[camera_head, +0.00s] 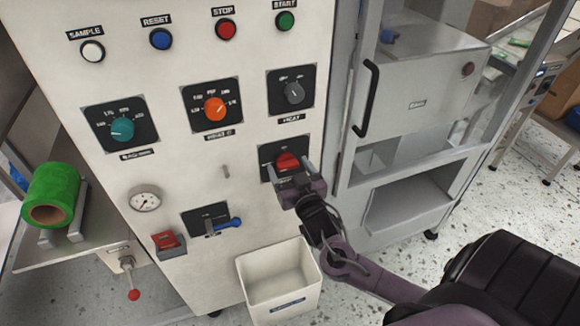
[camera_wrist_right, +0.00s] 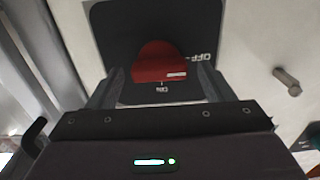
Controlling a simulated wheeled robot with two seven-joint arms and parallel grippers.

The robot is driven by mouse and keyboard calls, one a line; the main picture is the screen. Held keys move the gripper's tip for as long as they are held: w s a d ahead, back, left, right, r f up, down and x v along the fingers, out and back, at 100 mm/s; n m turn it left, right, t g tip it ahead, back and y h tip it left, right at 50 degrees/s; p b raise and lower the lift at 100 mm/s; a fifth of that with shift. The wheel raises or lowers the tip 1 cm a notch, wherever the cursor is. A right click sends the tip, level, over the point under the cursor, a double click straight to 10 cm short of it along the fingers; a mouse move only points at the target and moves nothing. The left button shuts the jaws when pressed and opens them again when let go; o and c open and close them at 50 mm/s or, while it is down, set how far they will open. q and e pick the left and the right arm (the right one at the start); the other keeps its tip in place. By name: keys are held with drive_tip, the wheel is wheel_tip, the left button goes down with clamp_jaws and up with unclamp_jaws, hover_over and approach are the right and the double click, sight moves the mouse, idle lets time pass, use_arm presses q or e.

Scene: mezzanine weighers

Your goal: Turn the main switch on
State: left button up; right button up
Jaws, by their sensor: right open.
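The main switch is a red rotary knob (camera_head: 288,160) on a dark square plate on the cabinet's front. In the right wrist view the knob (camera_wrist_right: 160,66) has its grip bar lying across the picture, with a white mark at its right end, on the side of the word OFF. The word ON shows below the knob. My right gripper (camera_head: 289,172) is at the switch, open. In the wrist view its fingers (camera_wrist_right: 160,84) stand left and right of the knob, with gaps on both sides; I cannot tell the depth. My left gripper is not in view.
A grey selector (camera_head: 294,93) sits above the switch, and a small peg (camera_head: 226,171) sticks out to its left. A blue-handled lever (camera_head: 222,224) is lower left. A white bin (camera_head: 279,283) stands below. A door with a black handle (camera_head: 366,100) is on the right.

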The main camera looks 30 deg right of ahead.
drive_tip(key=shift+w, duration=0.1)
drive_tip(key=c, duration=1)
drive_tip(key=shift+m, duration=0.3)
drive_tip(key=m+p, duration=0.1)
drive_tip(key=m, duration=0.3)
drive_tip(key=shift+d, duration=0.15)
drive_tip(key=m+p, duration=0.1)
drive_tip(key=m, duration=0.3)
drive_tip(key=shift+m, duration=0.4)
drive_tip(key=m+p, duration=0.1)
drive_tip(key=m, duration=0.3)
drive_tip(key=shift+d+m, duration=0.1)
drive_tip(key=shift+m, duration=0.2)
drive_tip(key=shift+f+m+p, duration=0.2)
drive_tip(key=shift+m+p, duration=0.45)
drive_tip(key=shift+m, duration=1.35)
